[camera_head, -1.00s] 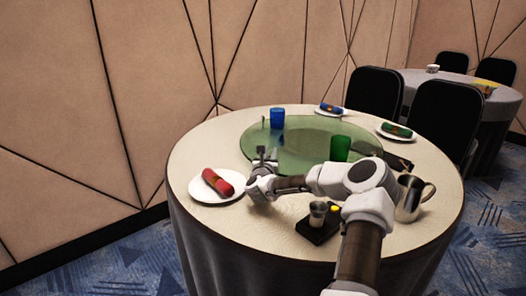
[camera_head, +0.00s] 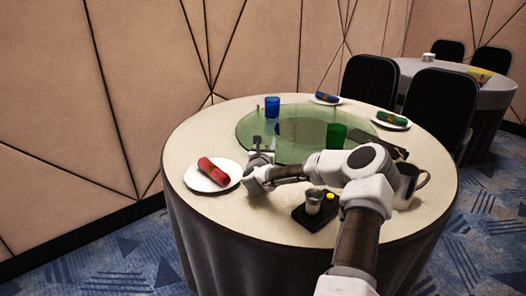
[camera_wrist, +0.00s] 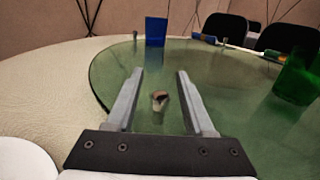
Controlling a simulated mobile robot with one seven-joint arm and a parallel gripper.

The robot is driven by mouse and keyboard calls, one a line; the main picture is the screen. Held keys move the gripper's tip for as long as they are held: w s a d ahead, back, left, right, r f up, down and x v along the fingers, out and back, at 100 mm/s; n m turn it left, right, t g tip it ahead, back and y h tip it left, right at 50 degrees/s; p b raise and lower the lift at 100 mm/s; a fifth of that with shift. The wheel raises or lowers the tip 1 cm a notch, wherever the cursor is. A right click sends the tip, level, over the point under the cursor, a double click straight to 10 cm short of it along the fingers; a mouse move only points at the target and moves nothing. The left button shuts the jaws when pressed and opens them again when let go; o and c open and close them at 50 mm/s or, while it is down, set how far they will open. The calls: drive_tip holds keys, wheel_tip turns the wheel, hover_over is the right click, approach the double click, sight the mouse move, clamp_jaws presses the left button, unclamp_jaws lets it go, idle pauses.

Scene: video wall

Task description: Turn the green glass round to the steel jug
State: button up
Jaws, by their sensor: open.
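The green glass (camera_head: 336,135) stands on the right part of a round green glass turntable (camera_head: 300,152) on the table. It also shows at the right of the wrist view (camera_wrist: 296,80). The steel jug (camera_head: 408,188) stands on the table near its right edge, partly hidden behind my arm. My gripper (camera_head: 260,150) is open at the turntable's near-left edge. In the wrist view its fingers (camera_wrist: 155,75) point across the turntable, with a small knob-like thing (camera_wrist: 159,99) between them; I cannot tell whether they touch it.
A blue glass (camera_head: 272,107) stands at the turntable's far side. A plate with a red napkin roll (camera_head: 213,172) lies left of my gripper. A black tray (camera_head: 316,215) with a steel cup (camera_head: 314,201) is near the front. Chairs (camera_head: 440,105) stand behind the table.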

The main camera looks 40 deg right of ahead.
drive_tip(key=p+v, duration=0.3)
drive_tip(key=v, duration=1.4)
drive_tip(key=shift+s+a+r, duration=0.1)
drive_tip(key=shift+r, duration=0.05)
